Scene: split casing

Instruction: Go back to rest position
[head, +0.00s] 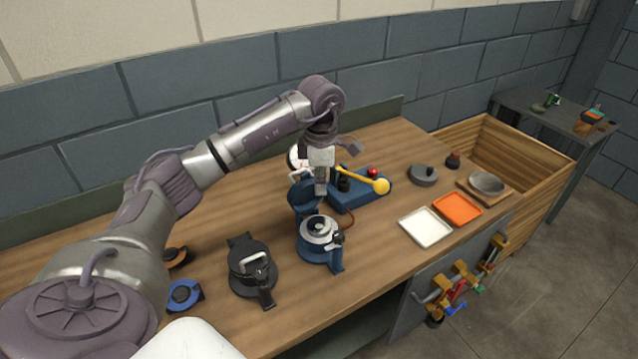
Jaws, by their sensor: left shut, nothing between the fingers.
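My left arm reaches in from the left over the workbench (375,252). My left gripper (321,188) points down and is shut with nothing in it. It is above and just behind a blue split casing (318,258), close to its raised blue lid (301,196). I cannot tell whether it touches the lid. The casing stands open with a metal round part (320,230) inside. My right gripper is not in view.
A blue base with a yellow-knobbed lever (381,186) stands right behind the casing. A black casing (252,267) sits left. White (426,227) and orange (457,209) trays lie right, near a wooden crate (545,158). Clamps (459,279) hang at the front. The bench's front middle is clear.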

